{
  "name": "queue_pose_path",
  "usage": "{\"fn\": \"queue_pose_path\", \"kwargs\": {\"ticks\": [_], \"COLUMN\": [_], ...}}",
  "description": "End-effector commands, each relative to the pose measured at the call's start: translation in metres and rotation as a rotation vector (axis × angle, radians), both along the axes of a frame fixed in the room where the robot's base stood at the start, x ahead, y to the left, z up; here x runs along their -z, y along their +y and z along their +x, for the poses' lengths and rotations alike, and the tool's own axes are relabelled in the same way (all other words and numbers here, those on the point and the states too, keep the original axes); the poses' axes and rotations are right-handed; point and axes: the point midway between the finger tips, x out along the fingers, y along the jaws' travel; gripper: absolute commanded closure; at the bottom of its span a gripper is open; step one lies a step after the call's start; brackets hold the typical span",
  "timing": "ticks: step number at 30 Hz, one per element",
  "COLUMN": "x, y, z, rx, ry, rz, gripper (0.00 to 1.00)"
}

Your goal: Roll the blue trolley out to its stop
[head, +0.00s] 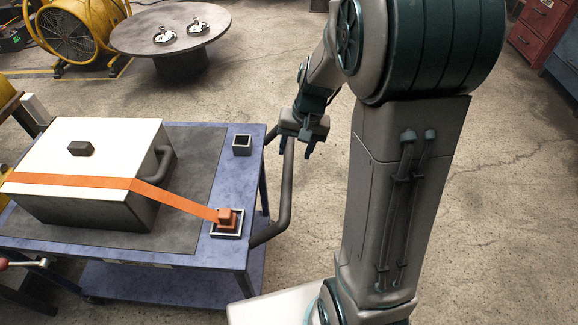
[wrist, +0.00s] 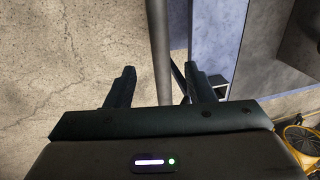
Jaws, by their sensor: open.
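The blue trolley (head: 190,256) stands at the left in the head view, with a blue top and a lower shelf. Its dark grey handle (head: 287,190) sticks out from the right end. My gripper (head: 311,146) is open at the far part of this handle. In the wrist view the handle bar (wrist: 160,45) runs up between the two spread fingers of my gripper (wrist: 160,78). Whether a finger touches the bar cannot be told. The trolley's blue surface (wrist: 219,35) shows to the right of the bar.
A white-lidded box (head: 95,150) sits on the trolley under an orange strap (head: 170,199), which ends at an orange block (head: 226,217) in a square holder. A round table (head: 172,22) and yellow fan (head: 75,28) stand behind. Concrete floor (head: 490,200) is clear at right.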

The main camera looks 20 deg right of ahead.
Motion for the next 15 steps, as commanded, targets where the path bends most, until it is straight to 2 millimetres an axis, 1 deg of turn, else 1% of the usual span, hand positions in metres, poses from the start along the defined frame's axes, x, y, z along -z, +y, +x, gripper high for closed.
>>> {"fn": "queue_pose_path", "kwargs": {"ticks": [1,6,9,15], "x": [0.012,0.045,0.061,0.079], "y": [0.003,0.009,0.012,0.015], "z": [-0.001,0.002,0.002,0.004], "rx": [-0.001,-0.003,-0.001,-0.001], "ry": [0.007,0.005,0.004,0.001], "rz": [0.000,-0.001,-0.001,0.000], "gripper": [0.51,0.51,0.51,0.51]}}
